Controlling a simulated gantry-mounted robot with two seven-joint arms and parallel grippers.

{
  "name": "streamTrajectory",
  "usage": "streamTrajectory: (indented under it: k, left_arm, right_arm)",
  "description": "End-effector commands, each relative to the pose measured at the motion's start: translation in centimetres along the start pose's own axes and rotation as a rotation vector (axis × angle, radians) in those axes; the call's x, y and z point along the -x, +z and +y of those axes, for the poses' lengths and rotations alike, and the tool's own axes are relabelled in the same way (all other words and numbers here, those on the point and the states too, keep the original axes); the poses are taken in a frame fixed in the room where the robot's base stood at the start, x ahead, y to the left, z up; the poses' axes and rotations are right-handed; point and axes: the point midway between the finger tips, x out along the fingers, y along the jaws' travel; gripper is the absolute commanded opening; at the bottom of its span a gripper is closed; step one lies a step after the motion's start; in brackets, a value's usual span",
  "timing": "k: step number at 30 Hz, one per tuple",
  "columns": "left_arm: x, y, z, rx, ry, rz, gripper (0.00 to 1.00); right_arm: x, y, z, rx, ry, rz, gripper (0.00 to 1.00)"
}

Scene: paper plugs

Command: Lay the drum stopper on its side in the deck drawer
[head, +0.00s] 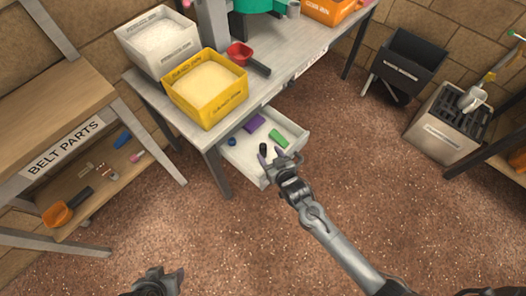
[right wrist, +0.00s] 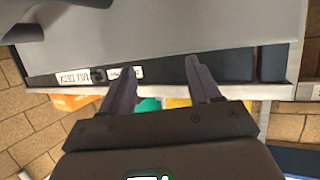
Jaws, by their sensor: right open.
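The deck drawer (head: 256,177) is pulled out below the grey workbench. A small dark upright piece (head: 263,148), possibly the drum stopper, shows at the drawer's front part, close to one fingertip of my right gripper (head: 281,156). I cannot tell whether it stands in the drawer. My right gripper is open over the drawer's front right side. In the right wrist view its two fingers (right wrist: 161,85) are spread with nothing gripped between them. My left gripper (head: 172,278) is at the bottom edge of the head view, away from the drawer, its jaw hard to read.
The drawer also holds a purple block (head: 254,122), a green piece (head: 279,138) and a small blue piece (head: 232,141). A yellow bin (head: 207,108), a white bin (head: 150,62) and a red scoop (head: 240,52) stand on the workbench above. Floor in front is clear.

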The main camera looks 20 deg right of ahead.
Motion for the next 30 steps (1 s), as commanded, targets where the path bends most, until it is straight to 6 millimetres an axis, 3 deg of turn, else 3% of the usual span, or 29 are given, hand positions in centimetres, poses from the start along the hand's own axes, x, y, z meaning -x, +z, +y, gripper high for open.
streamTrajectory:
  k: [12, 23, 30]
  left_arm:
    - [-3.4, 1.1, 0.3, 0.006, 0.005, -0.001, 0.58]
    - [-3.5, 1.0, 0.4, 0.013, 0.010, 0.001, 0.58]
    - [-3.5, 1.1, 0.4, 0.009, 0.007, 0.001, 0.58]
  right_arm:
    - [-4.5, 0.4, 0.2, 0.001, 0.001, 0.003, 0.62]
    - [-5.1, 0.2, 0.2, 0.001, 0.001, 0.000, 0.62]
    - [-5.0, 0.2, 0.1, 0.000, 0.000, 0.000, 0.25]
